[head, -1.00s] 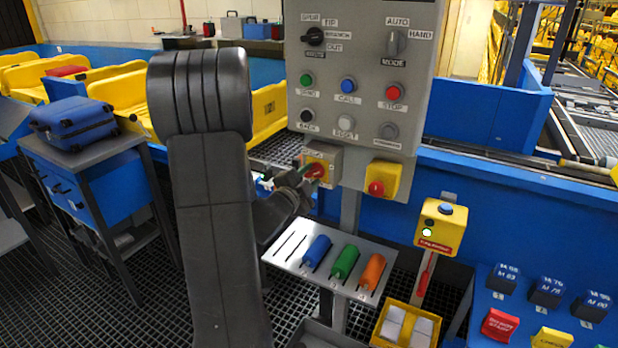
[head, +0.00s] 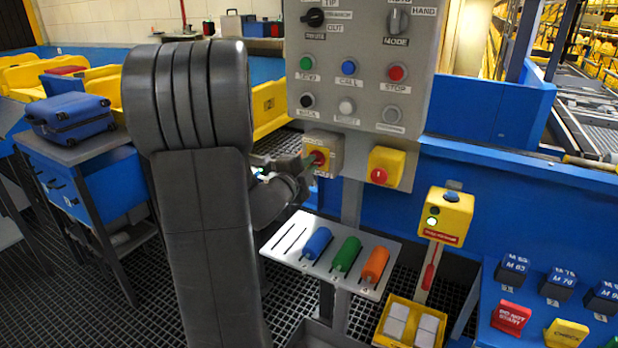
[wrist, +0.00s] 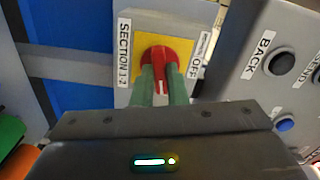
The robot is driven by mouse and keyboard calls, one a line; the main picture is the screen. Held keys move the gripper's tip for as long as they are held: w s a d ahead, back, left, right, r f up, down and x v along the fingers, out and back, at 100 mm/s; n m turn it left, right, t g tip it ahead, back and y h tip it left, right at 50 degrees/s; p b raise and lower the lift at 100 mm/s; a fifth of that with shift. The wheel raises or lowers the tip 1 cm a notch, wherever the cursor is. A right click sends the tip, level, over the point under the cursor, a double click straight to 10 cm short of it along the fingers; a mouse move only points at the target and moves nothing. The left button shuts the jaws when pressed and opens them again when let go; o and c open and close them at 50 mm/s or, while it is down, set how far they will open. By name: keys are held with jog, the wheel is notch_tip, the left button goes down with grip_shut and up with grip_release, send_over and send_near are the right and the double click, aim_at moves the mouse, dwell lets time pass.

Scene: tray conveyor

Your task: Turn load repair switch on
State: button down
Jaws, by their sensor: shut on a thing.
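The red rotary knob (head: 319,158) sits on a yellow plate on a small beige box (head: 337,150) at the lower left of the grey control panel. In the wrist view the red knob (wrist: 160,54) is between the two green fingers of my gripper (wrist: 162,74), which is shut on it. A white mark shows on the knob's near side. A label reading "SECTION 1.2" is left of the knob and one reading "OFF" is right of it; a smaller label there is unreadable. In the head view my gripper (head: 310,163) reaches the knob from the left.
A yellow box with a red button (head: 385,167) is just right of the switch. The grey panel (head: 362,100) above carries several buttons and selectors. A shelf (head: 285,243) with blue, green and orange cylinders is below. A blue suitcase (head: 70,115) lies at left.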

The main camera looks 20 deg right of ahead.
jog(key=shift+f+m+b, duration=0.1)
jog(key=shift+m+b, duration=1.3)
jog(key=shift+b, duration=0.3)
jog(key=c, duration=1.4)
grip_release()
jog(key=shift+c, duration=0.2)
jog(key=v, duration=1.3)
jog(key=shift+s+a, duration=0.25)
jog(key=shift+a, duration=0.05)
jog(key=shift+w+d, duration=0.1)
